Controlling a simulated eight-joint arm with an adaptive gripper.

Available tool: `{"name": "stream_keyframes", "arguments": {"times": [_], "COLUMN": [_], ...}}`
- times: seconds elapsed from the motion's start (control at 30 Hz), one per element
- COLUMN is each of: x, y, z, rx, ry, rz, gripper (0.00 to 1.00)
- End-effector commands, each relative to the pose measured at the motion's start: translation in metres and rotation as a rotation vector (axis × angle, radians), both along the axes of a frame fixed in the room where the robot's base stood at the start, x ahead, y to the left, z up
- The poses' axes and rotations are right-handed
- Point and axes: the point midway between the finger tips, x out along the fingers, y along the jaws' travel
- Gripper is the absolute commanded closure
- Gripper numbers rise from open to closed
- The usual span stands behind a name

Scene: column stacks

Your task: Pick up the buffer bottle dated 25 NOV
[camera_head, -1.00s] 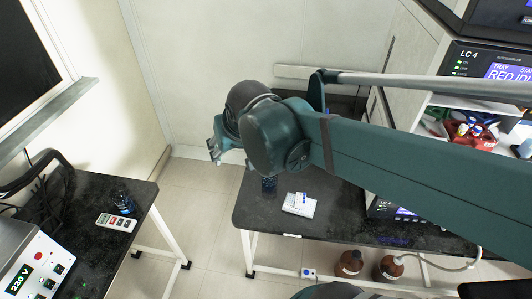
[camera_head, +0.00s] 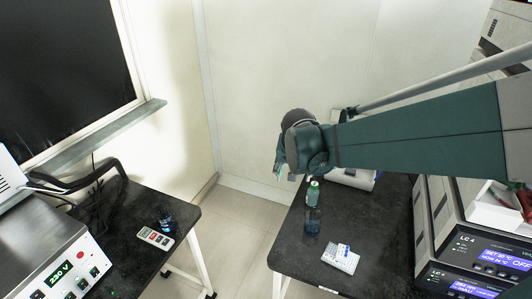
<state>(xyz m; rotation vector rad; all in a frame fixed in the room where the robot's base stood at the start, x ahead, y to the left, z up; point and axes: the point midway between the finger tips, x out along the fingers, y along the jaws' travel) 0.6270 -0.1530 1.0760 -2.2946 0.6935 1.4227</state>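On the dark bench at the right, a bottle with a green cap and green label (camera_head: 313,193) stands behind a dark blue bottle (camera_head: 312,222). A small dark blue bottle (camera_head: 166,219) is on the left bench. No date can be read on any of them, so I cannot tell which is dated 25 NOV. My gripper (camera_head: 281,168) is in the air, left of and above the green-capped bottle in the picture. Its fingers are small and partly hidden by the wrist; I cannot tell whether they are open.
A white device stands behind the green-capped bottle. Floor separates the benches.

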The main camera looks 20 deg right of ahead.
Motion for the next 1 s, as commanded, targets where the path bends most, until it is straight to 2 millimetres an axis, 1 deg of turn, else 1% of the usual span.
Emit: {"name": "stream_keyframes", "arguments": {"times": [0.03, 0.1, 0.37, 0.5, 0.8, 1.0], "x": [0.007, 0.014, 0.038, 0.05, 0.071, 0.081], "y": [-0.007, -0.016, -0.048, -0.066, -0.104, -0.13], "z": [-0.007, -0.015, -0.047, -0.067, -0.114, -0.146], "rx": [0.002, 0.003, 0.011, 0.012, 0.015, 0.017], "ry": [0.003, 0.008, 0.026, 0.034, 0.051, 0.059], "rz": [-0.019, -0.048, -0.153, -0.21, -0.333, -0.413], "gripper": [0.48, 0.48, 0.48, 0.48, 0.48, 0.48]}}
